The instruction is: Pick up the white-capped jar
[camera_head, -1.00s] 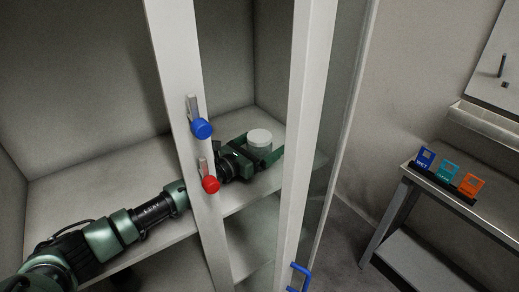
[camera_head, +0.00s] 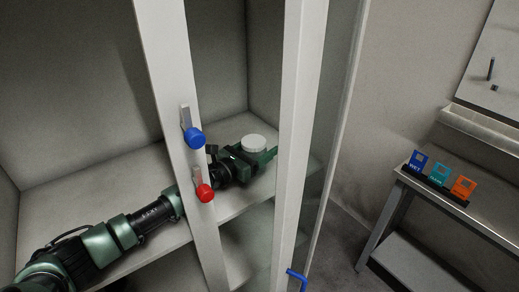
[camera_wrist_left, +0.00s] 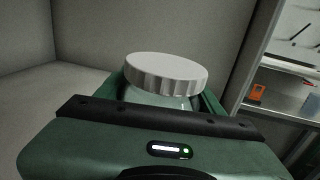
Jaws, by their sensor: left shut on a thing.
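The white-capped jar (camera_head: 254,142) is on the right part of the cabinet shelf in the head view, with mostly its cap showing. My left gripper (camera_head: 262,156) reaches in behind the door post and is shut on the jar. In the left wrist view, the ribbed white cap (camera_wrist_left: 166,72) stands above the gripper, with clear glass (camera_wrist_left: 155,98) just below it. The green fingers lie on both sides of the jar. The jar's lower body is hidden, so I cannot tell whether it touches the shelf. My right gripper is not in view.
The shelf (camera_head: 90,185) is otherwise bare. A white post (camera_head: 168,80) with a blue knob (camera_head: 194,138) and a red knob (camera_head: 204,193) stands in front of my arm. An open glass door (camera_head: 325,130) is to the right. A bench (camera_head: 480,215) holds coloured tags (camera_head: 440,175).

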